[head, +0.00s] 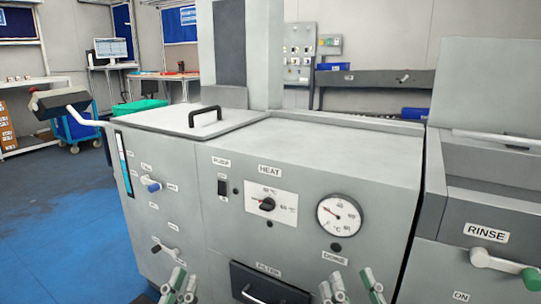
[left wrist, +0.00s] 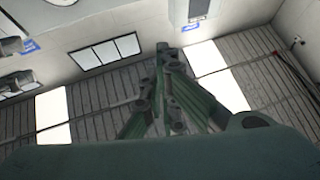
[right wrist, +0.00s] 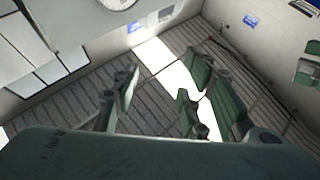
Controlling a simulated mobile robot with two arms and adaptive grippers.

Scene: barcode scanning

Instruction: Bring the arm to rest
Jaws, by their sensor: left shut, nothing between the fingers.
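My left gripper (head: 178,284) shows at the bottom of the head view, in front of the grey machine's (head: 245,145) front panel. Its green and grey fingers meet at the tips in the left wrist view (left wrist: 168,62), with nothing between them. My right gripper (head: 351,284) is at the bottom, further right, below the round gauge (head: 340,217). Its fingers stand apart and empty in the right wrist view (right wrist: 163,85). Both grippers point up; the wrist views look toward the ceiling. The rest of both arms is out of the head view.
The machine has a handled lid (head: 205,118), a HEAT dial (head: 268,204) and a dark FILTER drawer (head: 265,284). A RINSE unit (head: 480,255) with a green-tipped lever stands at right. Blue floor (head: 60,225) lies open at left. A screen (head: 110,48) is on a far desk.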

